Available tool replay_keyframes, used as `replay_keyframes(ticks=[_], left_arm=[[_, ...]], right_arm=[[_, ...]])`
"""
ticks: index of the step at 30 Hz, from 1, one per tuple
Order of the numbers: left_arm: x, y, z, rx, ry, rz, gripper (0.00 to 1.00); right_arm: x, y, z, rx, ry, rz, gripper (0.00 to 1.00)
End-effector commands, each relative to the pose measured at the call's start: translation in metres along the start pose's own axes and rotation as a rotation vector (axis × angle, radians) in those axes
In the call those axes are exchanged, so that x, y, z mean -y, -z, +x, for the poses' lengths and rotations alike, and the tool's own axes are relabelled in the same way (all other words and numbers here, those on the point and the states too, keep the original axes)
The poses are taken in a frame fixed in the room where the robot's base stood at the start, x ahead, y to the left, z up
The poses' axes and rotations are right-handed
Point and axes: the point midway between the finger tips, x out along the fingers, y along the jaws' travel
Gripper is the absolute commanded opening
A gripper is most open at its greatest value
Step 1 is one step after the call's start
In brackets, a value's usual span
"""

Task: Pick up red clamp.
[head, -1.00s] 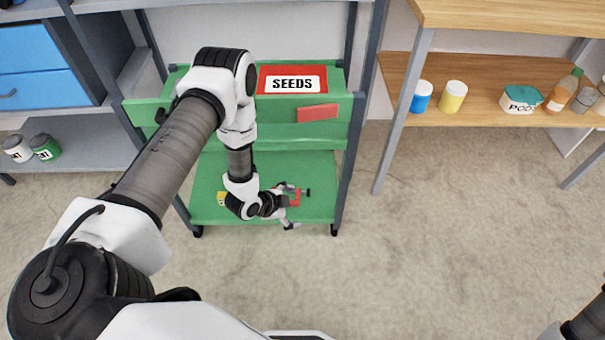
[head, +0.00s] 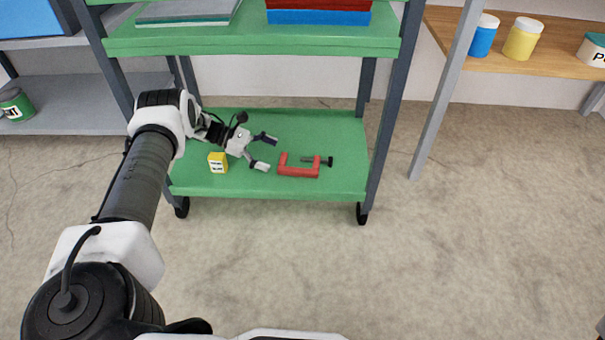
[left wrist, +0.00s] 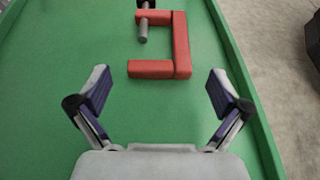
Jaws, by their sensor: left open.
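The red clamp (head: 298,171) lies flat on the green lower shelf (head: 320,125) of the cart, with its dark screw end to the right. My left gripper (head: 264,152) is low over that shelf, just left of the clamp, open and empty, its fingers pointing toward the clamp. In the left wrist view the clamp (left wrist: 181,45) lies ahead of the open fingers (left wrist: 158,90), its near bar roughly centred between them and apart from them. My right gripper is not in view.
A small yellow box (head: 217,162) stands on the lower shelf below my left wrist. The upper green shelf (head: 250,47) overhangs the back, and dark posts (head: 385,110) stand at the cart's sides. A wooden bench (head: 470,55) stands at right.

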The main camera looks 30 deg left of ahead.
Motion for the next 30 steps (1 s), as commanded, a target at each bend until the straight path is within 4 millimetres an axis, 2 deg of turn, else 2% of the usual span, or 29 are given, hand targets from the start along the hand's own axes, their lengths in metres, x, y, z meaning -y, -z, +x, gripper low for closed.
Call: replay_keyframes(ticks=[9, 17, 23, 30], left_arm=[[0.0, 0.003, 0.054, 0.001, 0.0, -0.004, 1.0], [0.0, 0.0, 0.059, 0.0, -0.002, -0.006, 1.0], [0.0, 0.0, 0.059, 0.0, -0.002, -0.006, 0.34], [0.0, -0.001, 0.059, 0.001, -0.002, -0.006, 0.34]], right_arm=[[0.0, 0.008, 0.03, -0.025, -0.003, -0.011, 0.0], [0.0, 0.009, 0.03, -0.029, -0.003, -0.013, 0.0], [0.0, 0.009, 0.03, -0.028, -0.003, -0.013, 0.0], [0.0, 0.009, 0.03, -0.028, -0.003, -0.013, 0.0]])
